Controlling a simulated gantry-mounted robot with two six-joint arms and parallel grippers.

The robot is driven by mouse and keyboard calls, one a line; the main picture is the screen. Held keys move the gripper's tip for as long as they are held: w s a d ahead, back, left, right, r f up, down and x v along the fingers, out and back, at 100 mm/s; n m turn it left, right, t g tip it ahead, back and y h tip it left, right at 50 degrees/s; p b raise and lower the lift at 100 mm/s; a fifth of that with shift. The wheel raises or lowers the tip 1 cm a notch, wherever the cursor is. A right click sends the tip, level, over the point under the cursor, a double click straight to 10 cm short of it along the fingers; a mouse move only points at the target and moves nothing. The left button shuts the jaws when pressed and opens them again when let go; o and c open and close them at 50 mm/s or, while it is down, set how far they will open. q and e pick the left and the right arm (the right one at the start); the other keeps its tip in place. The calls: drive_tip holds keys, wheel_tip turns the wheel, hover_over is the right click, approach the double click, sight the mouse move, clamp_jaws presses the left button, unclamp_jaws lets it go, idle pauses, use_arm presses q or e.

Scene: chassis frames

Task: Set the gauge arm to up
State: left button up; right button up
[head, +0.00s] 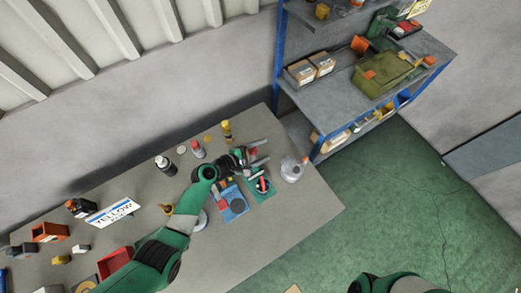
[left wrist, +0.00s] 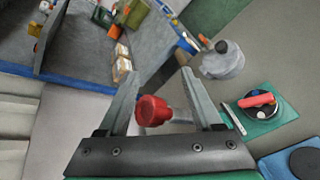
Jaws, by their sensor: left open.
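A red knob (left wrist: 152,110) on a short pale stem shows between the fingers of my left gripper (left wrist: 160,74) in the left wrist view. It may be the end of the gauge arm; a finger hides where its stem leads. In the head view my left gripper (head: 267,150) is over the table, its fingers open and pointing right. Just below it there is a green plate (head: 266,194) with a dark dial and a red pointer (head: 262,185). The pointer also shows in the left wrist view (left wrist: 257,100). I cannot tell whether the fingers touch the knob.
A blue plate with a round dark disc (head: 237,205) lies left of the green plate. A grey-white flask-like object (head: 291,171) stands to the right. Several bottles, a yellow one (head: 227,131) among them, stand behind. A blue-framed shelf (head: 345,100) stands beyond the table's right end.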

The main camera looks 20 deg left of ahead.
use_arm(q)
drive_tip(key=p+v, duration=0.4)
drive_tip(key=v, duration=0.7)
drive_tip(key=shift+s, duration=0.2)
drive_tip(key=shift+a+r, duration=0.1)
drive_tip(key=shift+r, duration=0.05)
